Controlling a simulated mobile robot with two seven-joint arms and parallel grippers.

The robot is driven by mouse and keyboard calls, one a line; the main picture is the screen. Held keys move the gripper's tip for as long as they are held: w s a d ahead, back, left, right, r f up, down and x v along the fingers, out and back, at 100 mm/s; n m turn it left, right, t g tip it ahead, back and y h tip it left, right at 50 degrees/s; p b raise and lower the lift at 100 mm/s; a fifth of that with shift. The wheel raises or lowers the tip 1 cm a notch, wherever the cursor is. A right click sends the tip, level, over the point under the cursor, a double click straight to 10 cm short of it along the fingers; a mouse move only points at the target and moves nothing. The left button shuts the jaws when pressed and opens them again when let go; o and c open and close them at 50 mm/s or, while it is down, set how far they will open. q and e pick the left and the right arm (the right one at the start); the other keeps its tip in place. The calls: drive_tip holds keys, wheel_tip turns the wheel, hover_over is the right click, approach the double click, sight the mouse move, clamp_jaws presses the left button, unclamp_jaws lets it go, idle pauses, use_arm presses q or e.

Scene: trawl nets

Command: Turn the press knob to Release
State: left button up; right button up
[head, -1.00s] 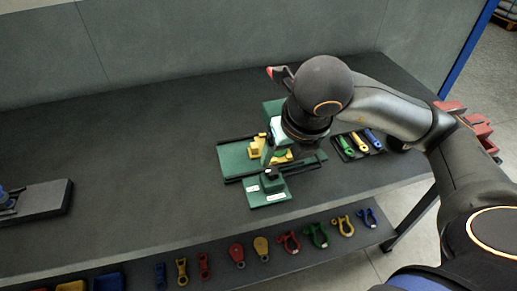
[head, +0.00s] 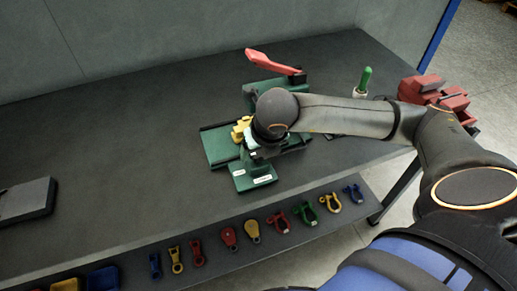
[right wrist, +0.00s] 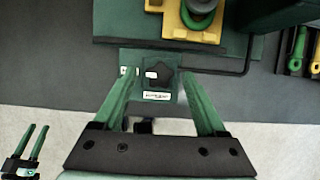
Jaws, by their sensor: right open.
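The press knob (right wrist: 160,76) is a dark, star-shaped knob with a white mark pointing left, on a green plate (right wrist: 139,58) in the right wrist view. One white label (right wrist: 130,71) lies left of it and another (right wrist: 156,95) in front; their text is too small to read. My right gripper (right wrist: 157,80) is open, one green finger on each side of the knob, with nothing gripped. I cannot tell whether the fingers touch it. In the head view my wrist hides the knob on the green press (head: 222,147). My left gripper (right wrist: 30,130) shows small at lower left, fingers apart.
A red lever (head: 273,62) rises behind my wrist. A yellow block (head: 241,128) sits on the press. A green-handled tool (head: 365,78) and red blocks (head: 435,93) stand at right. The left bench is mostly clear.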

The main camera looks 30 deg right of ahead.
drive_tip(key=shift+f, duration=0.1)
clamp_jaws()
idle(0.6)
